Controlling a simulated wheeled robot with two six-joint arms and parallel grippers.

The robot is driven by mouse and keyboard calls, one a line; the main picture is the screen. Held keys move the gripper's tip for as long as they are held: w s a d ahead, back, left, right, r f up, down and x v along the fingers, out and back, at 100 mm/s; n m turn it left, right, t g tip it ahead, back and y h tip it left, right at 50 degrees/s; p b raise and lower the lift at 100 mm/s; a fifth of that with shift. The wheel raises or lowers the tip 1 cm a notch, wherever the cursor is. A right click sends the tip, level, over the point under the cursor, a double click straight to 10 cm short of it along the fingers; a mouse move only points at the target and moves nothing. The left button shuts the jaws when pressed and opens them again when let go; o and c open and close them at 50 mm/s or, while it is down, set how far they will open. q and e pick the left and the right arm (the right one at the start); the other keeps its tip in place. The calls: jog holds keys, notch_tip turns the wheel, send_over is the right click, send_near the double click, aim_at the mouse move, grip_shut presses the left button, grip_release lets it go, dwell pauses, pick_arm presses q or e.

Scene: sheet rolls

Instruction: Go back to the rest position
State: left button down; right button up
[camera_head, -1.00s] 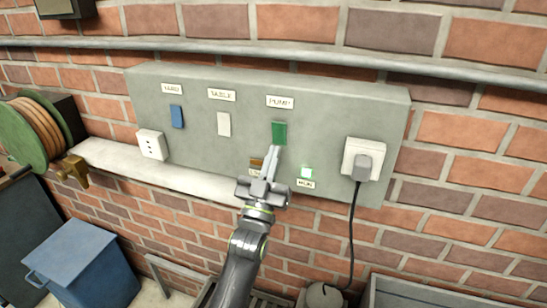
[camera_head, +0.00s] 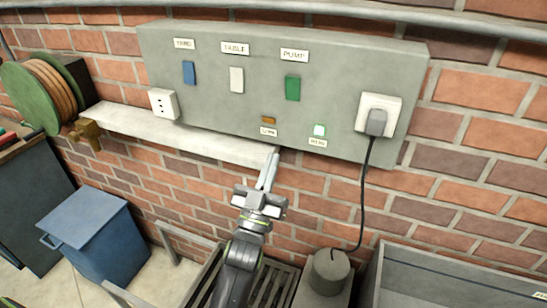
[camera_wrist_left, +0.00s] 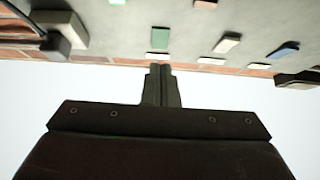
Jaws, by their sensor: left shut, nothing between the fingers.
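My left gripper (camera_head: 268,172) is shut and empty. In the head view it is below the grey switch panel (camera_head: 340,60), in front of the brick wall, and apart from the switches. The panel carries a blue switch (camera_head: 189,72) under YARD, a white switch (camera_head: 237,80) under TABLE and a green switch (camera_head: 292,88) under PUMP. An amber lamp (camera_head: 268,120) and a lit green lamp (camera_head: 319,130) sit lower down. In the left wrist view the shut fingers (camera_wrist_left: 160,70) point toward the panel, with the green switch (camera_wrist_left: 160,37) beyond them. My right gripper is out of view.
A plug with a black cable (camera_head: 376,122) sits in the right socket. A pale ledge (camera_head: 200,139) runs below the panel. A hose reel (camera_head: 35,95), brass tap (camera_head: 86,132) and blue bin (camera_head: 93,235) stand left. A grey trough (camera_head: 450,275) stands lower right.

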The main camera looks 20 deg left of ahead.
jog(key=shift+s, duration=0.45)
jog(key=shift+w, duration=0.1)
